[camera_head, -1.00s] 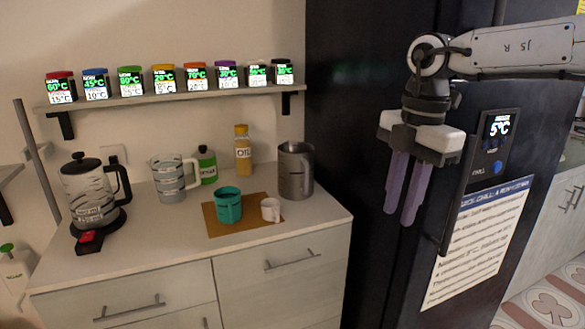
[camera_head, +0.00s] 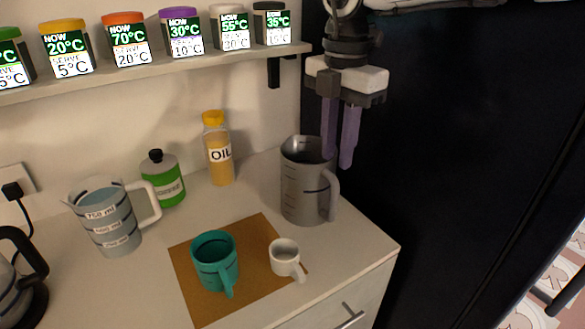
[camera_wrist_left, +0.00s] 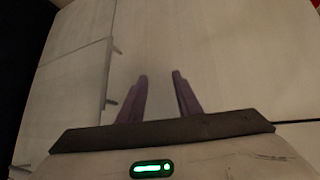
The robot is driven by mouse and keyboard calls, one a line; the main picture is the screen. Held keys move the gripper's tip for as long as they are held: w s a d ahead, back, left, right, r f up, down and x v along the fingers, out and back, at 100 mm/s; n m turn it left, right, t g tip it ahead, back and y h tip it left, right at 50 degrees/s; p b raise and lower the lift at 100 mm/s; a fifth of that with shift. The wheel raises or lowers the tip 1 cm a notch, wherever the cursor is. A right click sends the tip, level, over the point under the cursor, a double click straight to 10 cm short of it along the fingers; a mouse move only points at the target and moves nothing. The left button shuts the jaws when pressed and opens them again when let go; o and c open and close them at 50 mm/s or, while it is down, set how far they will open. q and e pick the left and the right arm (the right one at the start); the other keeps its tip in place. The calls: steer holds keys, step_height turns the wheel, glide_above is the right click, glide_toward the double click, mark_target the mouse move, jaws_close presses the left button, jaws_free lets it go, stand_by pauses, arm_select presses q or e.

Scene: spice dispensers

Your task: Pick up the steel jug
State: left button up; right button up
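The steel jug (camera_head: 303,185) is a tall grey metal jug with measuring marks. It stands upright on the counter at the back right, with its handle toward the right front. My right gripper (camera_head: 342,158) hangs fingers down at the jug's upper right, in front of the dark fridge. Its two purple fingers are parted with nothing between them. I cannot tell how far it is from the jug in depth. My left gripper (camera_wrist_left: 160,90) shows in the left wrist view, with its purple fingers apart and empty, facing pale cabinet fronts. It is not in the head view.
A brown mat (camera_head: 188,275) holds a teal mug (camera_head: 213,262) and a small white cup (camera_head: 284,258). An oil bottle (camera_head: 219,155), a green bottle (camera_head: 163,180) and a measuring jug (camera_head: 108,222) stand left. A shelf (camera_head: 180,66) with spice jars is above. The fridge (camera_head: 450,150) is at right.

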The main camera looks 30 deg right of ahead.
mark_target(334, 192)
steer(key=f, duration=0.4)
steer(key=shift+s+f, duration=0.2)
steer(key=shift+s, duration=0.2)
steer(key=shift+f+p, duration=0.65)
steer(key=shift+f, duration=2.1)
jaws_close()
steer(key=shift+w+r, duration=0.15)
